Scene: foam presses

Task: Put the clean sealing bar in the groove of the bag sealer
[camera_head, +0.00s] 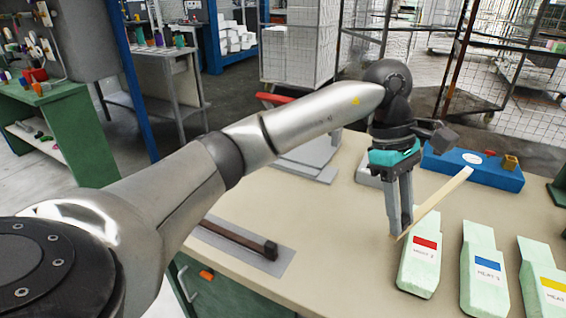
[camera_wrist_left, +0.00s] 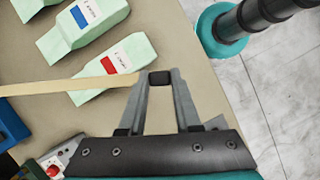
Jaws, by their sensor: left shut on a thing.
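My left gripper (camera_head: 400,232) points down over the table and is shut on a pale cream bar (camera_head: 440,200), gripped near one end. The bar slants up to the right in the head view. In the left wrist view the bar (camera_wrist_left: 70,86) runs left from the fingertips (camera_wrist_left: 159,78). A grey device with a red handle (camera_head: 278,100), perhaps the bag sealer, stands at the back, partly hidden by my arm; its groove cannot be made out. A dark brown bar (camera_head: 235,238) lies on a grey plate (camera_head: 270,265) at the front left. My right gripper is not in view.
Pale green packs with red (camera_head: 420,270), blue (camera_head: 485,275) and yellow (camera_head: 545,285) labels lie at the front right, close to the held bar. A blue box (camera_head: 475,170) stands behind. The table (camera_head: 340,240) is clear left of the gripper.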

